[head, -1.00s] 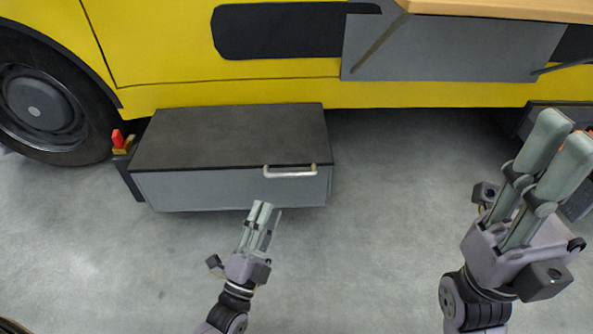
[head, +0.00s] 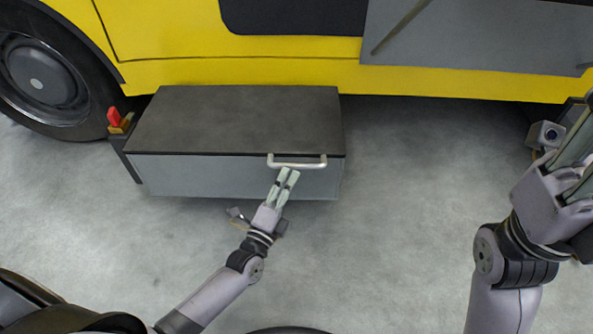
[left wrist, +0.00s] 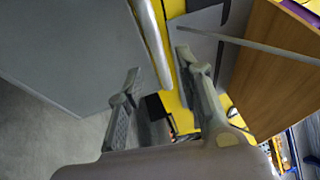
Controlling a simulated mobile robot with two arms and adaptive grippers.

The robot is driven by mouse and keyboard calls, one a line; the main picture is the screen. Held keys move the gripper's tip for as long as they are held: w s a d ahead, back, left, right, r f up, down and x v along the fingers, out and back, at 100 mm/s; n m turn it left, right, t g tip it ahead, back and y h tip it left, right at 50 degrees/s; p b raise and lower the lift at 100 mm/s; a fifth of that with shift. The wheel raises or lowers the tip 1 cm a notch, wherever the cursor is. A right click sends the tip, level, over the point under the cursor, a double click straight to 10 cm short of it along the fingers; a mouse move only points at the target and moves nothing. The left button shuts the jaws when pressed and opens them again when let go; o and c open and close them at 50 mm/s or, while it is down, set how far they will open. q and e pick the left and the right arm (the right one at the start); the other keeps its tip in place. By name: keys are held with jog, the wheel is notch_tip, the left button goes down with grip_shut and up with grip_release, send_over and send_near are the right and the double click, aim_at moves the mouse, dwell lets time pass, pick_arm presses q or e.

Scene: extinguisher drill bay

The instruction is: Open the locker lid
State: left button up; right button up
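The locker (head: 200,177) is a grey box below the yellow vehicle. Its dark lid (head: 235,118) lies flat and closed on top. A pale bar handle (head: 310,165) sits at the lid's front edge, right of its middle; it also shows as a bar in the left wrist view (left wrist: 152,42). My left gripper (head: 288,171) is just in front of the handle. In the left wrist view its fingers (left wrist: 158,62) are apart, with the bar beyond and between the tips and nothing held. My right gripper (head: 582,150) is at the right edge, partly cut off.
A red-tipped latch-like part (head: 117,121) stands at the locker's left side. A wheel (head: 45,80) is further left. A grey panel (head: 470,40) hangs on the vehicle at upper right. The concrete floor (head: 400,190) is clear between the locker and my right arm.

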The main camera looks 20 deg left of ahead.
aim_at(296, 164)
pick_arm(q)
jog(key=b+x, duration=0.1)
jog(key=x, duration=0.4)
jog(key=shift+w+r+b, duration=0.1)
jog(key=shift+w+b, duration=0.2)
jog(key=shift+c, duration=0.4)
grip_shut()
